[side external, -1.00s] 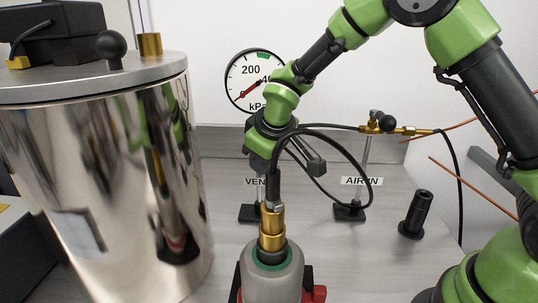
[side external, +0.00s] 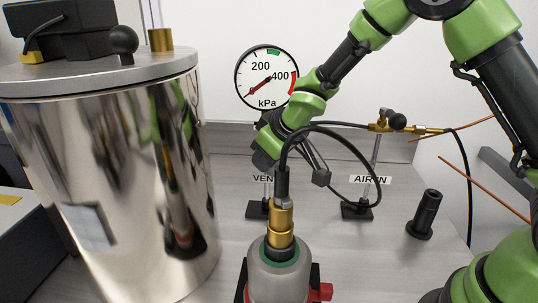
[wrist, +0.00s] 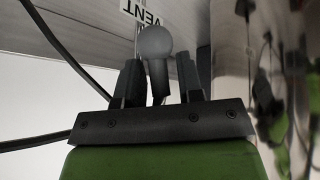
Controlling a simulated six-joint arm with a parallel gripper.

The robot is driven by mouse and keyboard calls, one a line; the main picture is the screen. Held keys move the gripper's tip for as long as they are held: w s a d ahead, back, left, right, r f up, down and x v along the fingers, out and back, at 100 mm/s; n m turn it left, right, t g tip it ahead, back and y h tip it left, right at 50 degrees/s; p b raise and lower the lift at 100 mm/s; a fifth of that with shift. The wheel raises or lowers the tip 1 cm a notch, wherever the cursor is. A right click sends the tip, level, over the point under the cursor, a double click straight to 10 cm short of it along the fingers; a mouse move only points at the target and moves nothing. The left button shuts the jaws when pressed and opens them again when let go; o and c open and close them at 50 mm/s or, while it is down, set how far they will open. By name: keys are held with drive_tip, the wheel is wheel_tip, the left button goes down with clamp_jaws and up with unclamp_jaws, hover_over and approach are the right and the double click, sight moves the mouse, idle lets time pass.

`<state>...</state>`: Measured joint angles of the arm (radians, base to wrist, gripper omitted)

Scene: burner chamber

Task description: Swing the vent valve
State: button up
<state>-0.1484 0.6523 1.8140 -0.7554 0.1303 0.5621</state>
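The vent valve's ball-ended lever (wrist: 156,45) shows in the wrist view, grey and round-topped, under the VENT label (wrist: 141,14), which appears upside down. My gripper (wrist: 158,66) is open, with one dark finger on each side of the lever's stem. Gaps show beside the stem, so the fingers do not look closed on it. In the side external view my gripper (side external: 292,166) is tilted above the partly covered VENT label (side external: 263,179). There the valve body and its lever are hidden behind my gripper and the black hose.
A shiny steel vessel (side external: 110,170) stands at the left. A grey burner bottle with a brass fitting (side external: 280,225) and looping black hose stands in front. The AIR IN valve (side external: 385,122) and a black cylinder (side external: 425,213) are at the right. A pressure gauge (side external: 266,78) hangs behind.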

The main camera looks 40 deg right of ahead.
drive_tip(key=shift+d, duration=0.15)
idle(0.4)
drive_tip(key=shift+r+h, duration=0.1)
drive_tip(key=shift+h, duration=0.2)
drive_tip(key=g+h, duration=0.1)
drive_tip(key=g, duration=0.1)
drive_tip(key=shift+s+d+r+n+g+h, duration=0.15)
drive_tip(key=shift+s+d+n+g+h, duration=0.15)
drive_tip(key=shift+s+n+h, duration=0.1)
drive_tip(key=g+h, duration=0.1)
drive_tip(key=r+g+h, duration=0.1)
drive_tip(key=shift+s+d+n+h, duration=0.3)
drive_tip(key=shift+s+d+n, duration=0.05)
drive_tip(key=shift+n, duration=0.05)
drive_tip(key=v, duration=1)
drive_tip(key=s+d+r+m+t+y, duration=0.1)
drive_tip(key=s+d+r+m+y, duration=0.15)
drive_tip(key=s, duration=0.35)
drive_tip(key=s+d+r+m+t+y, duration=0.1)
drive_tip(key=s+d+r+y, duration=0.1)
drive_tip(key=s+r, duration=0.3)
drive_tip(key=s+f+m+t+y, duration=0.2)
drive_tip(key=s+m, duration=0.2)
drive_tip(key=s, duration=0.8)
drive_tip(key=shift+f+m+t, duration=0.3)
drive_tip(key=shift+m+t, duration=0.05)
drive_tip(key=shift+t, duration=0.05)
